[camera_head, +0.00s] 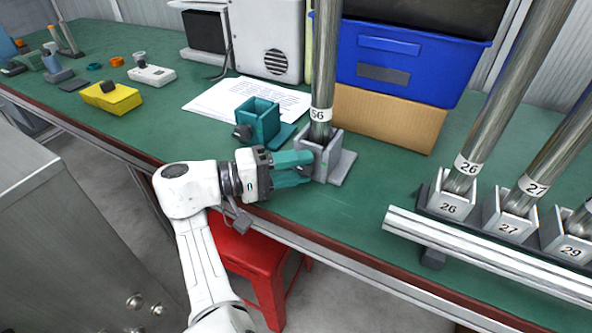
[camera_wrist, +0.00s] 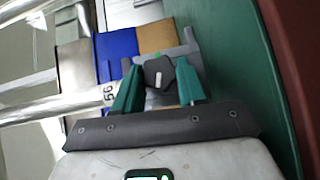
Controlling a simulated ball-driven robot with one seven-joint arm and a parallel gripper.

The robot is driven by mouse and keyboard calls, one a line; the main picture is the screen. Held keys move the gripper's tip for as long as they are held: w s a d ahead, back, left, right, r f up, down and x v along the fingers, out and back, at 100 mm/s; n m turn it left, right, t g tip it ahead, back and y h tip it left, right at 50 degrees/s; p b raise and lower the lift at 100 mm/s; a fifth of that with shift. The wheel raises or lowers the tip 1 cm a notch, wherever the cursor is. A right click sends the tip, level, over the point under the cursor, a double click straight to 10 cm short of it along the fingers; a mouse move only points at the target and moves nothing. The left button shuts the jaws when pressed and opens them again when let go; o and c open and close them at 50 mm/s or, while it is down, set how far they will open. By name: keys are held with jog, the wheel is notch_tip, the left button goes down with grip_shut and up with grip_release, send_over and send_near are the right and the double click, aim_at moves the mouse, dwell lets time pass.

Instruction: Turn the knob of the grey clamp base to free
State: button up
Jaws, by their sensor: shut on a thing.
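The grey clamp base (camera_head: 345,168) stands on the green bench with a metal tube (camera_head: 322,75) labelled 56 upright in its socket. My gripper (camera_head: 306,168) reaches it from the left with teal fingers. In the head view the fingers hide the knob. In the wrist view the dark knob (camera_wrist: 152,72) sits between the two fingertips (camera_wrist: 159,76), and my gripper is shut on it. The knob bears a short pale line. A small green mark (camera_wrist: 156,56) shows on the grey base just above the knob. Any other marks are hidden.
A teal clamp base (camera_head: 258,120) stands empty behind my gripper, near a printed sheet (camera_head: 215,103). A cardboard box (camera_head: 388,118) under a blue bin (camera_head: 400,62) stands behind the tube. A rack (camera_head: 480,250) with numbered tubes is at right. The bench front is clear.

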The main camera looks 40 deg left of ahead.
dwell(0.3)
jog(key=o, duration=1.1)
jog(key=shift+a, duration=0.1)
jog(key=shift+c, duration=0.2)
jog(key=b+v, duration=0.1)
jog(key=v, duration=0.6)
jog(key=shift+s+f, duration=0.1)
jog(key=shift+s, duration=0.15)
